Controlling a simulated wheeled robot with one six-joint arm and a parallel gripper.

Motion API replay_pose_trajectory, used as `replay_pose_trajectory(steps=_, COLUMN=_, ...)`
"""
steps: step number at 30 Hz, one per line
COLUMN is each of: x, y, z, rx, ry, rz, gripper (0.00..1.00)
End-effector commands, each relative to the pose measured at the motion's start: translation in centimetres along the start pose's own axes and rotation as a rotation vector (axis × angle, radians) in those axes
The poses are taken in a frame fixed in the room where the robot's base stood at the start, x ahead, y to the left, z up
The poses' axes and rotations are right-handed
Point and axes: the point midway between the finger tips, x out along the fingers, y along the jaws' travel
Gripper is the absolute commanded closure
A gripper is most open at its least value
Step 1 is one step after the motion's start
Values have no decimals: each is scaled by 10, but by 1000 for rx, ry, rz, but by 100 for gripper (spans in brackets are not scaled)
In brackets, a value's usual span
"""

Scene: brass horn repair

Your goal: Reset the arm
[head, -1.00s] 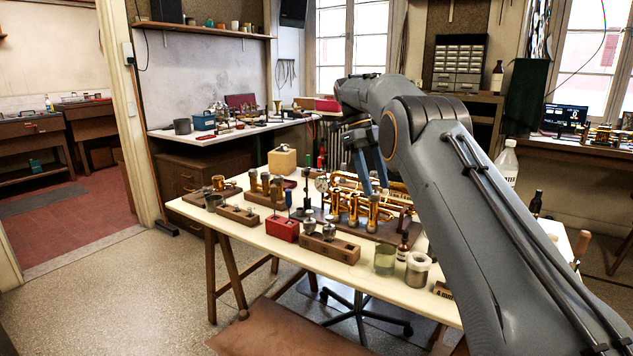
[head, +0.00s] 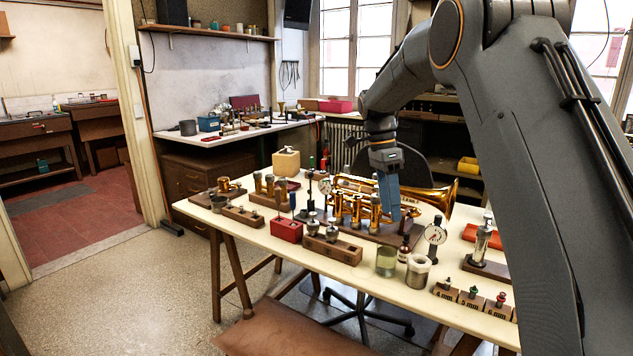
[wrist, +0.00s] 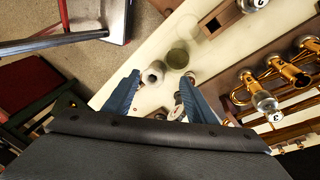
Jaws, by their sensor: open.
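My gripper (head: 392,200) is above the workbench in the head view, its blue fingers pointing down beside the brass horn (head: 437,197). In the wrist view my gripper (wrist: 158,88) is open, its two blue fingers spread apart with nothing held between them. Below and between them lie the bench top, a grey jar (wrist: 154,73) and a greenish glass (wrist: 178,58). Brass valves (head: 357,208) stand in a row left of the fingers in the head view. My arm hides the right part of the bench.
Floor at left is clear.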

Motion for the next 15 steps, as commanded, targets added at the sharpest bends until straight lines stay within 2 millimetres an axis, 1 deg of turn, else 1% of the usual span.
replay_pose_trajectory(steps=1, x=4, y=18, z=0, rx=-90, ry=-12, rz=-11, gripper=49)
replay_pose_trajectory(steps=5, x=23, y=59, z=4, rx=-341, ry=-35, rz=-50, gripper=49)
replay_pose_trajectory(steps=6, x=30, y=72, z=6, rx=-417, ry=-41, rz=-63, gripper=49)
replay_pose_trajectory(steps=8, x=40, y=94, z=8, rx=-530, ry=-47, rz=-83, gripper=49)
replay_pose_trajectory(steps=14, x=78, y=174, z=19, rx=-896, ry=-47, rz=-159, gripper=49)
replay_pose_trajectory(steps=15, x=86, y=192, z=21, rx=-965, ry=-44, rz=-174, gripper=49)
